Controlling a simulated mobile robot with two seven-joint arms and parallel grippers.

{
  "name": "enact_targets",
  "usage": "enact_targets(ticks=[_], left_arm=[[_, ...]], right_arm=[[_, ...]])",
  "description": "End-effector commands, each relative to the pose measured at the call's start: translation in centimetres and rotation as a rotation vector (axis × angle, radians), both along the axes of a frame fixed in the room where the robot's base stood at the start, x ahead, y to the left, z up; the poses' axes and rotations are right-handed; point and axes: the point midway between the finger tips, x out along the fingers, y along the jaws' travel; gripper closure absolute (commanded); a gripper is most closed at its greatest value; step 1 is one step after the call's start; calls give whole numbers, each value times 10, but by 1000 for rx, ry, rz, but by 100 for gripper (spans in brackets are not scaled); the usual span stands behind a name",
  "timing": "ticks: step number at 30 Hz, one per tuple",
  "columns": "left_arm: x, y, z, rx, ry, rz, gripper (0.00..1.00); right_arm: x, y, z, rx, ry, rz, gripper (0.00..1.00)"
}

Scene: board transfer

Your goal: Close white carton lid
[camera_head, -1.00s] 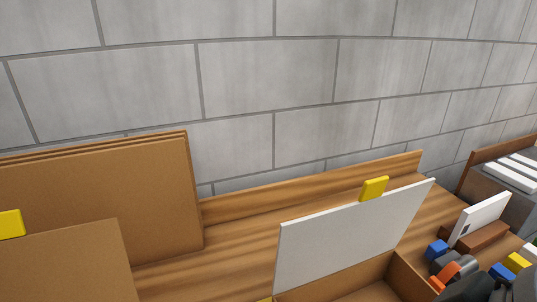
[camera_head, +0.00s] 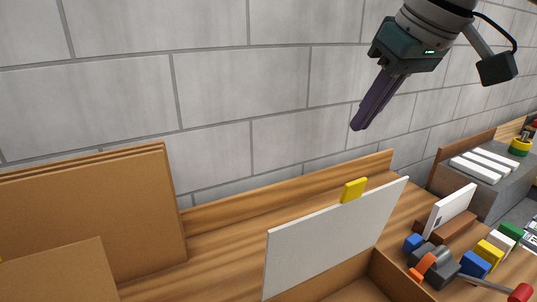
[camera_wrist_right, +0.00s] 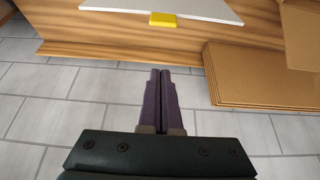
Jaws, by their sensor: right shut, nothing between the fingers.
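The white carton lid (camera_head: 330,240) stands raised at the back of a brown carton (camera_head: 373,286), with a yellow tab (camera_head: 353,190) on its top edge. The lid also shows at the top of the right wrist view (camera_wrist_right: 205,8), with the yellow tab (camera_wrist_right: 163,19) at its edge. My right gripper (camera_head: 359,124) is above and behind the lid, in front of the wall, with purple fingers pointing down to the left. Its fingers (camera_wrist_right: 161,72) are shut and empty, apart from the tab. My left gripper is not in view.
Brown cardboard panels (camera_head: 100,210) stand at the left on the wooden table (camera_head: 215,235). At the right are a small white panel on a brown block (camera_head: 450,210), several coloured blocks (camera_head: 475,262), and a grey box with white bars (camera_head: 484,166). A block wall stands behind.

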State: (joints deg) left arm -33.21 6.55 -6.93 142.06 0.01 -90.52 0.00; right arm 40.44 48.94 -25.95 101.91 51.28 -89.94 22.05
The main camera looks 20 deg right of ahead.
Motion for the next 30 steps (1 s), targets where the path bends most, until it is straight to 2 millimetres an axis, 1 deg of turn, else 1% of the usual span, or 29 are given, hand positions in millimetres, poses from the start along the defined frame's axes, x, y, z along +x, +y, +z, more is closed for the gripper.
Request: enact_targets(ticks=[2, 5, 12, 18, 21, 24, 30], left_arm=[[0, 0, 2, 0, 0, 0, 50], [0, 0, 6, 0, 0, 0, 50], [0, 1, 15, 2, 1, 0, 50], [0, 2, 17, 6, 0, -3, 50], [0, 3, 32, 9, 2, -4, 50], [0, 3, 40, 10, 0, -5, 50], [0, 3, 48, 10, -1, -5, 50]], right_arm=[[3, 0, -5, 2, 3, -2, 100], [9, 2, -18, 2, 5, 0, 100], [31, 4, -60, 2, 4, -1, 100], [45, 4, -87, -1, 2, 1, 100], [31, 2, -85, -5, 3, 3, 100], [20, 2, -87, -5, 4, 4, 100], [7, 1, -91, -4, 0, 4, 100]])
